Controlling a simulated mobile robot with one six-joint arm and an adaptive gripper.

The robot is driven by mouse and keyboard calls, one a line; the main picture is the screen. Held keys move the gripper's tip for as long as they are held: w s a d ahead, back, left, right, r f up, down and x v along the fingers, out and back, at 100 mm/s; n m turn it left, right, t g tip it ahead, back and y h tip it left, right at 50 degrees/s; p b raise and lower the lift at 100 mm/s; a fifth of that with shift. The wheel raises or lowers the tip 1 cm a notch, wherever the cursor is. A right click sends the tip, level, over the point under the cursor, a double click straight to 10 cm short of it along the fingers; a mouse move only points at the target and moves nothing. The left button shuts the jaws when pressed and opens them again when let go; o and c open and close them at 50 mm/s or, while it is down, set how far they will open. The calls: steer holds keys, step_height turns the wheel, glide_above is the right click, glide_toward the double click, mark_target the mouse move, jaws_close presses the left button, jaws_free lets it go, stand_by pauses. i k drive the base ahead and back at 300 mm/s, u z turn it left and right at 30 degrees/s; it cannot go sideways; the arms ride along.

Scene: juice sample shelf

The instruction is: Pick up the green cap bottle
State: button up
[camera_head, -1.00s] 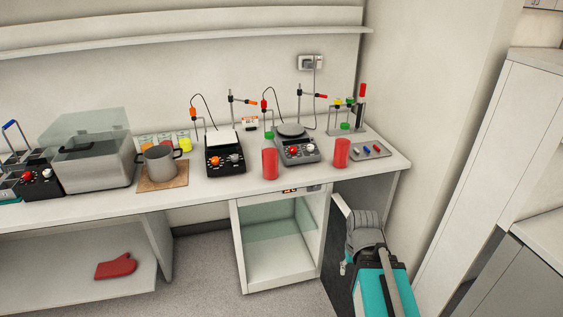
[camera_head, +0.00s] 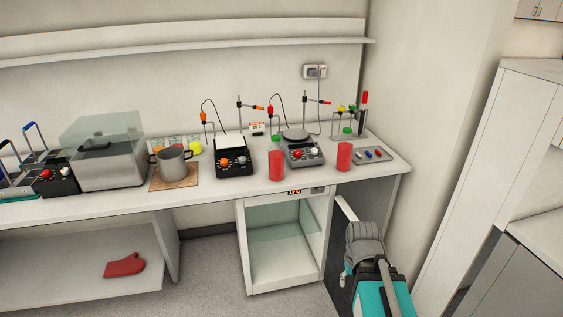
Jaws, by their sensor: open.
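A black hotplate stirrer (camera_head: 235,164) stands left of the first bottle, and a grey one (camera_head: 304,154) stands between the bottles, further back. A small tray (camera_head: 371,156) lies right of the second bottle. A grey pot (camera_head: 172,163) and an open cabinet (camera_head: 284,250) also show.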

mark_target(276, 151)
steer(key=u, duration=0.1)
steer(key=i, duration=0.95)
steer(key=z, duration=0.05)
